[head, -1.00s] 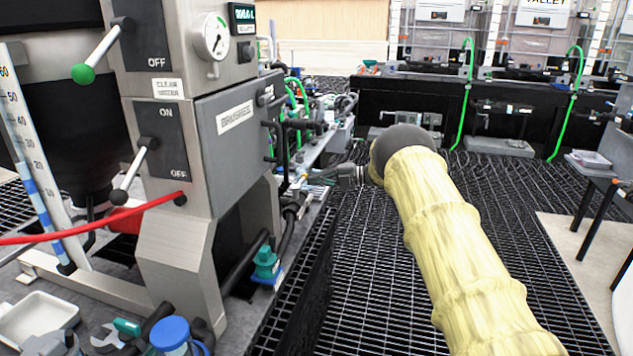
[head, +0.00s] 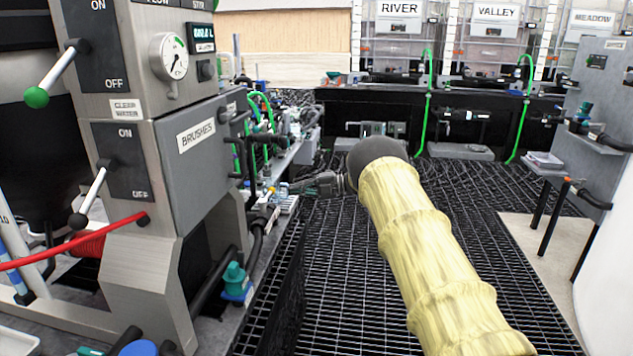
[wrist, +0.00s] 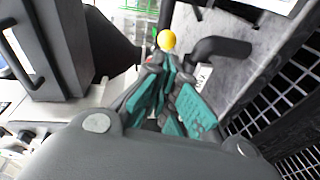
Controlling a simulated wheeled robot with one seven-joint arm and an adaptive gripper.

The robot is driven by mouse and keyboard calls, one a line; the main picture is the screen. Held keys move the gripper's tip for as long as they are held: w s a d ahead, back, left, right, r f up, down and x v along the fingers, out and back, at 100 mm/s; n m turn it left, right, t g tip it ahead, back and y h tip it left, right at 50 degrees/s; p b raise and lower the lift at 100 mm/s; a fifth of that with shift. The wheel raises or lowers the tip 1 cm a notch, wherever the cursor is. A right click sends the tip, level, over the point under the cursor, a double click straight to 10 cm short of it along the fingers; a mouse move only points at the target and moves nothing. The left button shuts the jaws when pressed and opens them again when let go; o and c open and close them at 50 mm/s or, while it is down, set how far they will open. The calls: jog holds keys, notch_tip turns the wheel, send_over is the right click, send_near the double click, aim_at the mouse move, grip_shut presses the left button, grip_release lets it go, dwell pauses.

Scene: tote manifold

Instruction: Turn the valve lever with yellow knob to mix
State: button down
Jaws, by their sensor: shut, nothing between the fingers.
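The yellow knob (wrist: 167,40) is a small bright ball in the wrist view, just beyond my fingertips. The lever under it is mostly hidden by the fingers, and I cannot tell whether they touch it. My gripper (wrist: 166,68), with teal finger pads, is shut with nothing between the fingers. In the head view my gripper (head: 284,188) reaches left towards the pipework beside the grey cabinet. A tiny yellow spot (head: 270,190) shows at its tips there. The mix mark is not readable in either view.
The grey cabinet labelled BRUSHES (head: 196,150) stands left of my arm, with a green-knobbed lever (head: 37,97) and a red hose (head: 75,240). A dark elbow pipe (wrist: 220,48) sits right of the knob. Dark grating floor (head: 345,290) is open below my arm.

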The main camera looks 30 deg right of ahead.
jog(key=w+d, duration=0.1)
jog(key=d, duration=0.7)
jog(key=shift+w+d+r, duration=0.15)
jog(key=shift+d+r, duration=0.1)
jog(key=shift+r, duration=0.15)
